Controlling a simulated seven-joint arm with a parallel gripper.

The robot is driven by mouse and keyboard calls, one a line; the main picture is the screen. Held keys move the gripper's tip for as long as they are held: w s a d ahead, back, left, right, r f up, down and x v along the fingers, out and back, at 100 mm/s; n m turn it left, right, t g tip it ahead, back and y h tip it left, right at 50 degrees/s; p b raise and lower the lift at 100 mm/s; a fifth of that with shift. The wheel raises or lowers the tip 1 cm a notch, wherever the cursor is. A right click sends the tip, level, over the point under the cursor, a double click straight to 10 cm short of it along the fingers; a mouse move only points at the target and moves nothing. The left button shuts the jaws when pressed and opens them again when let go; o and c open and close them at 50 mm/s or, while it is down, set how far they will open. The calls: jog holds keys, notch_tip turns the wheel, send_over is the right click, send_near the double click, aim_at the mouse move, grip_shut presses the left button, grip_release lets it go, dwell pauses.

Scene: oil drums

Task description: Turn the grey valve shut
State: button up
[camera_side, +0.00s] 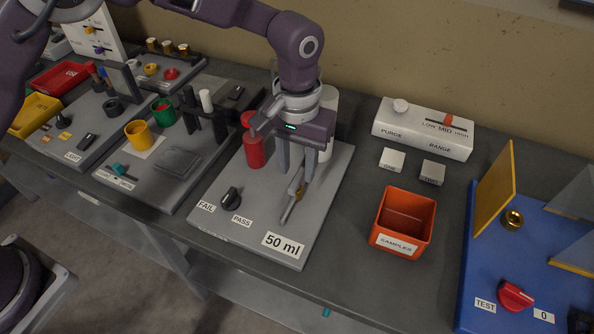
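A slim grey lever (291,208) with a small brass-coloured part near its upper end is on the grey board (225,222), above the "50 ml" label. It looks like the grey valve, but it is small and partly hidden by my gripper. My gripper (296,174) points down over the board with its two fingers apart. The fingertips are around or just above the lever's upper end. I cannot tell whether they touch it. Nothing is clearly held.
A red bottle (253,148) stands left of my gripper, and a white cylinder (328,110) stands close behind it. A black FAIL/PASS knob (231,198) is at front left. An orange samples bin (387,231) stands right of the board. Bare bench lies between them.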

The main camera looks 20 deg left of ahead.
aim_at(297, 181)
notch_tip(297, 181, down, 2)
jog(key=shift+f, duration=0.25)
grip_shut()
jog(key=shift+m, duration=0.3)
jog(key=m, duration=0.8)
jog(key=shift+r, duration=0.1)
jog(key=m, duration=0.9)
jog(key=shift+m, duration=0.3)
